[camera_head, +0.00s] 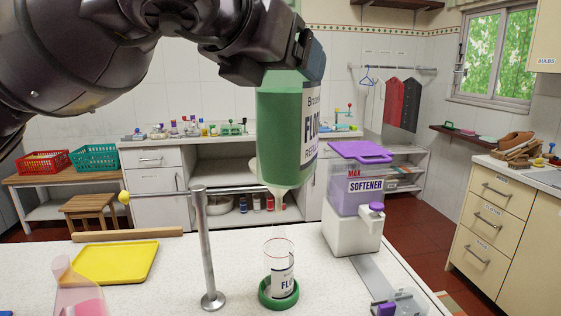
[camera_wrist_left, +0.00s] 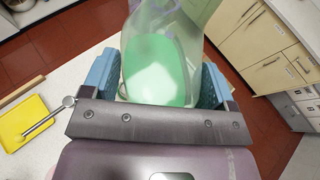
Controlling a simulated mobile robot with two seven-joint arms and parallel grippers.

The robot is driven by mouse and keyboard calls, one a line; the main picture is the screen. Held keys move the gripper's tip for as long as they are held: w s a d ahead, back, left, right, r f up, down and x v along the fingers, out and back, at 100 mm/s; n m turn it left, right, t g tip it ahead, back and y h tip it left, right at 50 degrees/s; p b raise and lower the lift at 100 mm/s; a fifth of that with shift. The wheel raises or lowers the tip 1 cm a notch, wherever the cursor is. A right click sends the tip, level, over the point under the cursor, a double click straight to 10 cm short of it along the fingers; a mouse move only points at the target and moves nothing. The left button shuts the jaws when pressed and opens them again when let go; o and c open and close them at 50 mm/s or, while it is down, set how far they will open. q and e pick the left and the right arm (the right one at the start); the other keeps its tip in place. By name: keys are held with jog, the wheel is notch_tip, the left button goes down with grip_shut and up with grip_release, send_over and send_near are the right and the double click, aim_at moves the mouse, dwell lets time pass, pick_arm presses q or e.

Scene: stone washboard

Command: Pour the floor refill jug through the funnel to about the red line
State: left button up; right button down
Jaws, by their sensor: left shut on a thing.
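The floor refill jug (camera_head: 280,135) holds green liquid and has a white label reading "FLO". My left gripper (camera_head: 285,60) is shut on its upper part; the blue fingers flank the jug (camera_wrist_left: 160,65) in the left wrist view. The jug looks nearly upright, with its label right way up. The pale funnel (camera_head: 280,198) shows below the jug, mostly hidden by it, beside the metal stand (camera_head: 204,245). Under it a clear vessel (camera_head: 280,262) with a red line near its top stands in a green ring base (camera_head: 278,300). I see no green stream.
The white softener dispenser (camera_head: 352,230) with a purple lid stands right of the vessel. A yellow tray (camera_head: 115,262) and a clear flask with pink liquid (camera_head: 75,292) are at left. A purple-knobbed item (camera_head: 388,308) is at front right.

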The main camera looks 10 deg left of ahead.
jog(key=shift+s+a+f, duration=0.1)
jog(key=shift+s, duration=0.25)
